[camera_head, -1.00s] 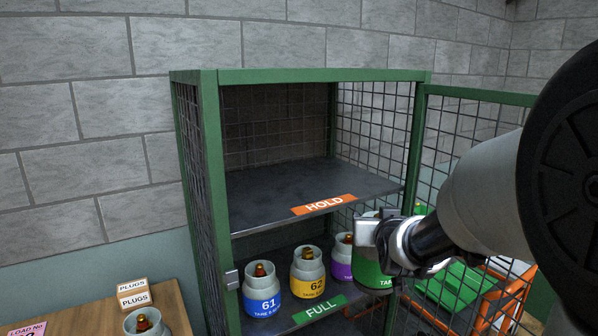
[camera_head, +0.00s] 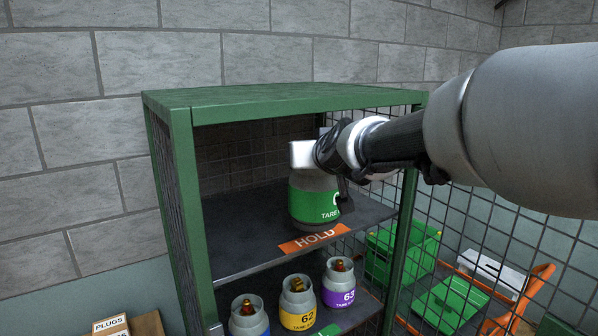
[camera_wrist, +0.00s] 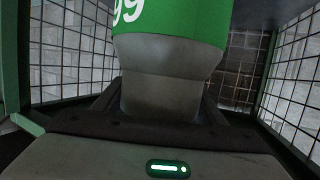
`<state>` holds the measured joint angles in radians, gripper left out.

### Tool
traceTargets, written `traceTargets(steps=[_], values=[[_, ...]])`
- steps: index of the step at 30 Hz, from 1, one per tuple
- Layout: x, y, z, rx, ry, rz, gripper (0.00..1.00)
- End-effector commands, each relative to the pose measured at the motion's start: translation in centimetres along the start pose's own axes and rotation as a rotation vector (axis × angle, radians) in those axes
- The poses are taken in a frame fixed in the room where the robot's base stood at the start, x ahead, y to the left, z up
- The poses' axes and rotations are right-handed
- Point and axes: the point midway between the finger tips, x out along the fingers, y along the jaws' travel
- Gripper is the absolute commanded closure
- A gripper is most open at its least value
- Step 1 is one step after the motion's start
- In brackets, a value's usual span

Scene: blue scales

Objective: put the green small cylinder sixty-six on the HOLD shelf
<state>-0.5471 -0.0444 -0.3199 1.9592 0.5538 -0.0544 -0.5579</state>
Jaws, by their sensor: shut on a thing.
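The small cylinder sixty-six (camera_head: 312,204) is grey with a green label and is upright inside the cage, over the HOLD shelf (camera_head: 238,238) behind its orange sign. I cannot tell whether its base touches the shelf. My gripper (camera_head: 318,160) is shut on the cylinder's top from the right. In the wrist view the cylinder (camera_wrist: 168,50) hangs between my gripper's fingers (camera_wrist: 160,112), its number upside down and partly cut off. My gripper hides part of the cylinder's top and right side.
Below, the FULL shelf holds cylinders 61 (camera_head: 248,318), 62 (camera_head: 298,302) and 63 (camera_head: 340,283). The green cage frame (camera_head: 182,170) and mesh sides bound the shelf closely. Bare shelf shows left of the cylinder.

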Motion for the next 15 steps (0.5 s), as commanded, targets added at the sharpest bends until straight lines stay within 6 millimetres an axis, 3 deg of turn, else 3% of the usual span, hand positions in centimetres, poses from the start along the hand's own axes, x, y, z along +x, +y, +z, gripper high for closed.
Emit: traceTargets(steps=[6, 15], values=[[4.7, -2.0, -1.8, -0.002, 0.005, 0.001, 0.98], [9.1, -3.9, -3.3, -0.001, 0.006, 0.002, 0.98]])
